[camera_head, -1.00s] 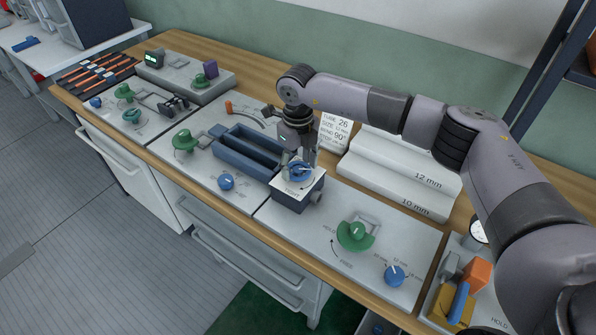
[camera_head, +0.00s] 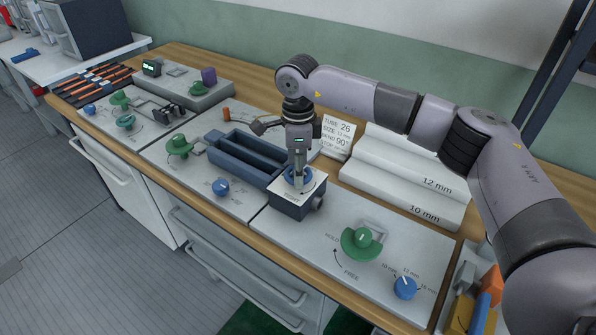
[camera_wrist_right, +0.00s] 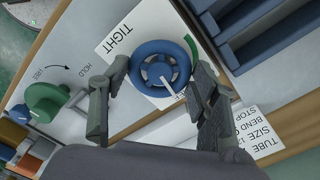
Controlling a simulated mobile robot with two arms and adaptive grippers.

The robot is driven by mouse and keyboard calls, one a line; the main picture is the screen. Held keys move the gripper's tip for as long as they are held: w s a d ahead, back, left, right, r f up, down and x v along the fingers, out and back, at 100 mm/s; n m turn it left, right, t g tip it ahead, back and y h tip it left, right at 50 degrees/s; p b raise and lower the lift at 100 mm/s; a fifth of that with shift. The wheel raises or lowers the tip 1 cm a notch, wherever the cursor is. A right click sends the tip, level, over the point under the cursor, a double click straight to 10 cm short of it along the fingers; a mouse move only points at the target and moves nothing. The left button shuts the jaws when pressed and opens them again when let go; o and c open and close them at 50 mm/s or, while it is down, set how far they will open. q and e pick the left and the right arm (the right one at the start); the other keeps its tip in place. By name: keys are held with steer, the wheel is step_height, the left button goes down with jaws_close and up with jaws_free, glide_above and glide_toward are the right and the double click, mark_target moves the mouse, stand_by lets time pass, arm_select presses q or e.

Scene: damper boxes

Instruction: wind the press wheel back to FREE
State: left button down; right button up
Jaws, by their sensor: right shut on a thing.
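The press wheel (camera_head: 299,176) is a blue spoked handwheel on top of a dark press block (camera_head: 298,207) with a white top plate. A white pointer (camera_wrist_right: 174,104) runs from the wheel toward lettering partly hidden by a finger. My left gripper is not in view.
A blue trough (camera_head: 245,158) stands left of the press. A green HOLD/FREE knob (camera_head: 362,241) and a blue dial (camera_head: 405,287) are on the panel to the right. A white stepped block (camera_head: 405,180) and a tube card (camera_head: 337,137) stand behind.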

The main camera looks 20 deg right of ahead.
steer(key=shift+n+b, duration=0.3)
steer(key=shift+n, duration=0.3)
steer(key=shift+r+n, duration=0.1)
steer(key=shift+n, duration=0.2)
steer(key=o, duration=1.1)
steer(key=shift+o, duration=0.2)
step_height(320, 180, up, 12)
